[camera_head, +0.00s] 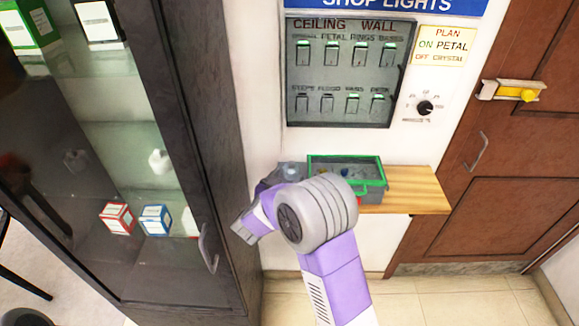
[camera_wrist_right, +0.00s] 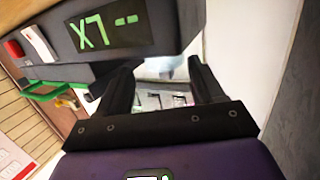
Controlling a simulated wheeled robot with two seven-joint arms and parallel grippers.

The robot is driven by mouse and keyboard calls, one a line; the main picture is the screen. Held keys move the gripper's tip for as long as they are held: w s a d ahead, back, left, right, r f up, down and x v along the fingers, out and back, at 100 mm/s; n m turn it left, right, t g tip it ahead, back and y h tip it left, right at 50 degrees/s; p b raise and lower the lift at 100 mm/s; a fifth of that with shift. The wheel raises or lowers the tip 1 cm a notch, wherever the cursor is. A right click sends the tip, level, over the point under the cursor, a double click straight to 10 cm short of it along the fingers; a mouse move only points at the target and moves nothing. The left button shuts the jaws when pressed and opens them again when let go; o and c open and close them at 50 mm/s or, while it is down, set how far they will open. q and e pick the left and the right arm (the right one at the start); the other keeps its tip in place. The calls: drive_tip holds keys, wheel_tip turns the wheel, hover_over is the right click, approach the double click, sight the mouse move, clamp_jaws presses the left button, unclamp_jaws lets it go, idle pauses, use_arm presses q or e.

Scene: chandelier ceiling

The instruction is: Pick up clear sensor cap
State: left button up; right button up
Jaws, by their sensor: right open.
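A small pale, see-through shape (camera_head: 291,170), perhaps the clear sensor cap, shows at the left end of the wooden shelf, partly behind my right arm. My right gripper (camera_head: 241,231) is left of and below the shelf end, beside the glass cabinet. In the wrist view my right gripper (camera_wrist_right: 158,68) is open, its two black fingers apart. A pale, glossy area shows beyond and between them; I cannot tell if it is the cap. A dark meter (camera_wrist_right: 118,32) with a green display is close by the fingers. My left gripper is not in view.
A green-rimmed tray (camera_head: 345,158) stands on the wooden shelf (camera_head: 420,190). The glass cabinet (camera_head: 180,150) stands close on the left, with small boxes inside. A switch panel (camera_head: 340,75) is on the wall above. A brown door (camera_head: 500,220) is at the right.

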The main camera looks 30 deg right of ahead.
sight(288, 174)
drive_tip(key=x, duration=0.2)
drive_tip(key=b+x, duration=0.1)
drive_tip(key=x, duration=0.1)
drive_tip(key=shift+w+a+f, duration=0.15)
drive_tip(key=shift+w+f, duration=0.1)
drive_tip(key=shift+w+d, duration=0.35)
drive_tip(key=shift+d, duration=0.2)
drive_tip(key=shift+c, duration=0.3)
drive_tip(key=c, duration=0.7)
